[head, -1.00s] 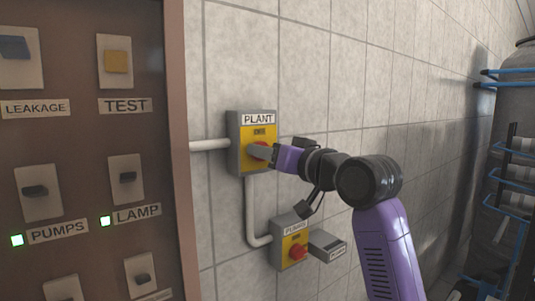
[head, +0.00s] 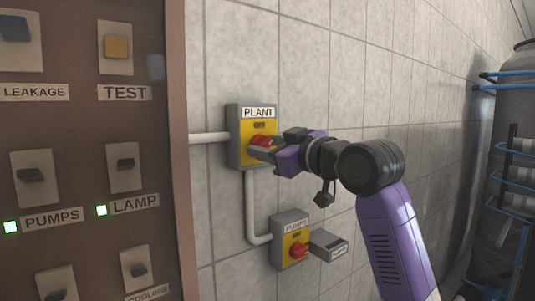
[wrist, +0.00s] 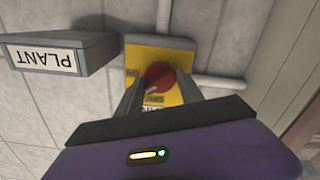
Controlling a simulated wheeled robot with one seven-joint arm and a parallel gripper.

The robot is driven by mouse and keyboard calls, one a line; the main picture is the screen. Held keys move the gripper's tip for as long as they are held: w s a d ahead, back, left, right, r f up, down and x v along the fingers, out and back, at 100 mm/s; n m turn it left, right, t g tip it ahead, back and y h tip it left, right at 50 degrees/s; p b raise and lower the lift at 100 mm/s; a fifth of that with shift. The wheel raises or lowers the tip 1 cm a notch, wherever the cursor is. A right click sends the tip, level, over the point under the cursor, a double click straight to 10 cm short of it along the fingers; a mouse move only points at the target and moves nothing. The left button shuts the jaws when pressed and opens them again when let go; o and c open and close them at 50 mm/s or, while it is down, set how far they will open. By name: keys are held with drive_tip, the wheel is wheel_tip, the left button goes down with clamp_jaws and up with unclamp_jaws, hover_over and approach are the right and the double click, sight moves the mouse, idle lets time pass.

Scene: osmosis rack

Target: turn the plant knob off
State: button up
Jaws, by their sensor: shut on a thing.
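The plant switch box (head: 234,145) is a grey box with a yellow face, fixed to the tiled wall under a PLANT label. Its red knob (head: 262,141) sits in the middle of the yellow face. My gripper (head: 262,149) reaches it from the right and is shut on the knob. In the wrist view the red knob (wrist: 159,75) shows between the two fingers of my gripper (wrist: 157,88). The fingers and the gripper body hide part of the knob and of the yellow face. The knob's exact setting cannot be read.
A second box, the pumps switch box (head: 277,244) with a red knob (head: 299,250), is below, with a small grey box (head: 329,245) beside it. A brown control panel (head: 175,200) stands at the left. A tank with blue pipes (head: 507,130) is at the right.

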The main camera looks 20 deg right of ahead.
drive_tip(key=n+b, duration=0.4)
drive_tip(key=n, duration=0.6)
drive_tip(key=shift+f, duration=0.15)
drive_tip(key=shift+n, duration=0.4)
drive_tip(key=shift+a, duration=0.1)
drive_tip(key=o, duration=1.4)
drive_tip(key=shift+s, duration=0.15)
drive_tip(key=b+v, duration=0.2)
drive_tip(key=v, duration=0.5)
drive_tip(key=shift+s, duration=0.3)
